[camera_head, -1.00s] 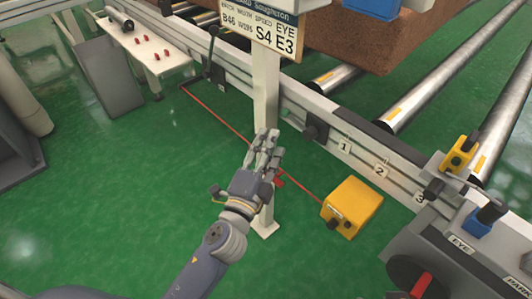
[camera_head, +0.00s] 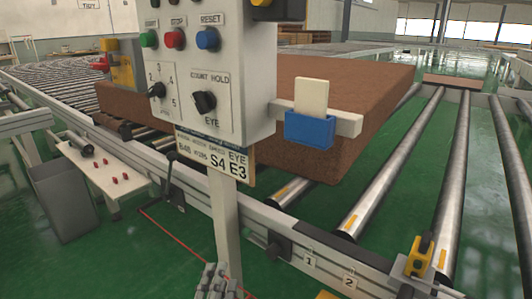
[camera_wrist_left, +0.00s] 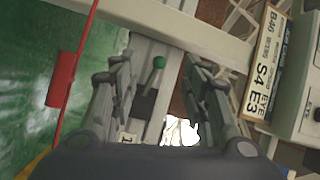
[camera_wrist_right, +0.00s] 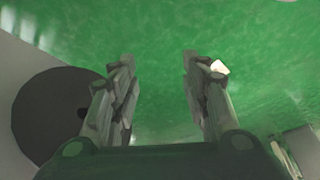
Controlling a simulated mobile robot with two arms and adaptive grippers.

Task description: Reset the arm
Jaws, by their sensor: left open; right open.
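My left gripper (camera_head: 216,288) shows only at the bottom edge of the head view, in front of the control box's post. In the left wrist view my left gripper (camera_wrist_left: 160,95) is open, with nothing between its fingers. My right gripper is outside the head view. In the right wrist view my right gripper (camera_wrist_right: 158,85) is open and empty over the green floor (camera_wrist_right: 160,40). A dark round disc (camera_wrist_right: 50,115) is at its left.
A control box (camera_head: 240,90) with buttons and knobs stands on a post (camera_head: 226,235). Behind it a brown mattress block (camera_head: 350,90) lies on the roller conveyor (camera_head: 395,175). A white table (camera_head: 105,170) stands at left. A red cord (camera_head: 180,245) crosses above the floor.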

